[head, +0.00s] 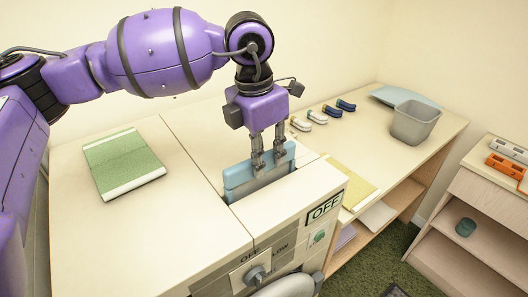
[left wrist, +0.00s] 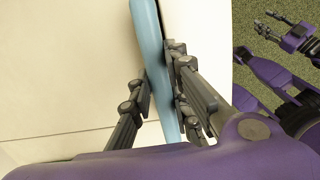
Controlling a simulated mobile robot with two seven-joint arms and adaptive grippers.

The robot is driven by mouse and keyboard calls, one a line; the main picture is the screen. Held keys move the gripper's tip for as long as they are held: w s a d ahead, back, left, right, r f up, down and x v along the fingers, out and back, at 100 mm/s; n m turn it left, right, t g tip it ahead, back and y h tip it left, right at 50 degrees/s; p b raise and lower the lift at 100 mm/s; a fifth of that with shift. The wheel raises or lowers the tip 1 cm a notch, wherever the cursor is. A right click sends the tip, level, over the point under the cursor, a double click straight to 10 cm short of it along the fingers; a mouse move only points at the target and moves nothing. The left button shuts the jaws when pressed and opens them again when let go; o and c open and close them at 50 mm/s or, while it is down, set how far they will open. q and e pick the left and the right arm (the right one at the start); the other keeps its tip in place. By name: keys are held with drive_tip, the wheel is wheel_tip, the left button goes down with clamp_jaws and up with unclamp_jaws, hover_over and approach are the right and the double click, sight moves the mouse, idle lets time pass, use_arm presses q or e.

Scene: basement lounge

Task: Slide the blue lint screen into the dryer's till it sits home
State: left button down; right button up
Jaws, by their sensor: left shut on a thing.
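The blue lint screen (head: 236,178) is at the dryer (head: 215,213) top, near its front edge. My left gripper (head: 267,163) is shut on the screen's blue upper bar, with one finger on each side. In the left wrist view the bar (left wrist: 145,25) runs between the fingers of the left gripper (left wrist: 158,92). A grey part shows below the bar, at the slot (head: 265,188) in the dryer top. I cannot tell how deep the screen sits. My right gripper (left wrist: 266,20) shows only in the left wrist view, apart over the carpet, fingers spread and empty.
A green folded cloth or book (head: 123,162) lies on the left machine top. The right counter holds a grey bin (head: 415,124), several small clips (head: 318,117) and a yellow sheet (head: 346,183).

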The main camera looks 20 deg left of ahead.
use_arm(q)
drive_tip(key=shift+f, duration=0.55)
drive_tip(key=c, duration=1.6)
unclamp_jaws()
drive_tip(key=shift+o, duration=0.2)
wheel_tip(320, 180, up, 12)
drive_tip(key=s, duration=0.1)
drive_tip(key=shift+a, duration=0.45)
